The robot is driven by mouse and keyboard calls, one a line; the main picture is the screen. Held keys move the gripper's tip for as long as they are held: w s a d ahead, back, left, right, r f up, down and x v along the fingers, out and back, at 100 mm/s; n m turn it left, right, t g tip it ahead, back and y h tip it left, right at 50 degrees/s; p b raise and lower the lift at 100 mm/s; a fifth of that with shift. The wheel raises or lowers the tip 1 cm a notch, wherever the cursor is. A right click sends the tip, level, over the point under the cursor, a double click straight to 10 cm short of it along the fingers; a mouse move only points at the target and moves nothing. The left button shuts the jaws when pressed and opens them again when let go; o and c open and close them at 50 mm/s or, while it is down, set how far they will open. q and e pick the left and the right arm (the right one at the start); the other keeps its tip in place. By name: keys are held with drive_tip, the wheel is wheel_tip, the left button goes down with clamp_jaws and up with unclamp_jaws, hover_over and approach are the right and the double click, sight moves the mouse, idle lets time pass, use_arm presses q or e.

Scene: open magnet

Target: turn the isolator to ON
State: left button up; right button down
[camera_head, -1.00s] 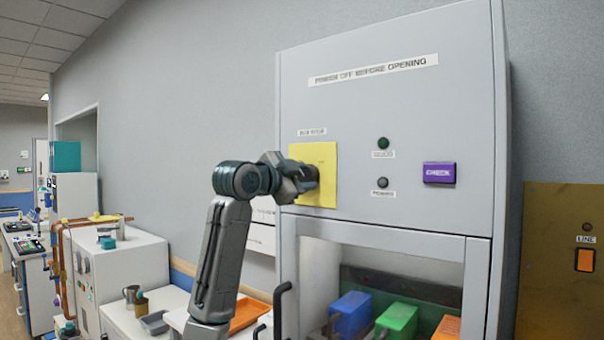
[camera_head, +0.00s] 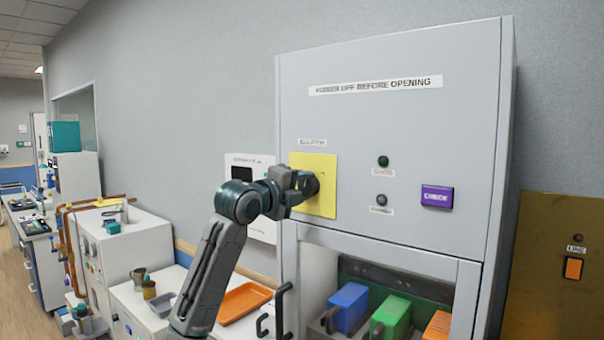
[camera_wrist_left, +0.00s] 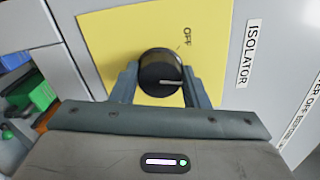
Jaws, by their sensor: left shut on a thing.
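The isolator is a round black knob (camera_wrist_left: 161,72) on a yellow plate (camera_head: 327,204) on the grey cabinet front. My left gripper (camera_head: 309,185) is at the knob, and in the left wrist view its two fingers (camera_wrist_left: 160,84) are shut on it, one on each side. A white line on the knob points right in that tilted view, towards the ISOLATOR label (camera_wrist_left: 249,53). The word OFF (camera_wrist_left: 187,37) is printed on the plate, off to one side of where the line points. No ON mark is visible. My right gripper is not in view.
The cabinet (camera_head: 455,128) also carries a green lamp (camera_head: 383,161), a dark grey lamp (camera_head: 380,200) and a purple CHECK button (camera_head: 437,197). Below is an opening with blue (camera_head: 350,305) and green (camera_head: 392,318) blocks. A brass panel (camera_head: 550,265) stands right.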

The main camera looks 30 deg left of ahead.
use_arm(q)
drive_tip(key=m+p, duration=0.3)
drive_tip(key=shift+r, duration=0.2)
drive_tip(key=shift+f+m+p, duration=0.15)
drive_tip(key=shift+m+p, duration=1.25)
drive_tip(key=shift+m, duration=0.3)
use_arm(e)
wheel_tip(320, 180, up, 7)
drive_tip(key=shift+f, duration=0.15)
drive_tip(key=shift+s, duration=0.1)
use_arm(q)
drive_tip(key=o, duration=1)
drive_tip(key=shift+c, duration=0.2)
drive_tip(key=shift+s, duration=0.1)
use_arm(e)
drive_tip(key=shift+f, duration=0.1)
use_arm(q)
drive_tip(key=shift+s+f+b, duration=0.1)
drive_tip(key=shift+s+b, duration=0.15)
drive_tip(key=shift+b, duration=0.05)
drive_tip(key=s+b, duration=0.5)
drive_tip(key=s, duration=0.5)
drive_tip(key=shift+a+b, duration=0.3)
drive_tip(key=shift+a, duration=0.1)
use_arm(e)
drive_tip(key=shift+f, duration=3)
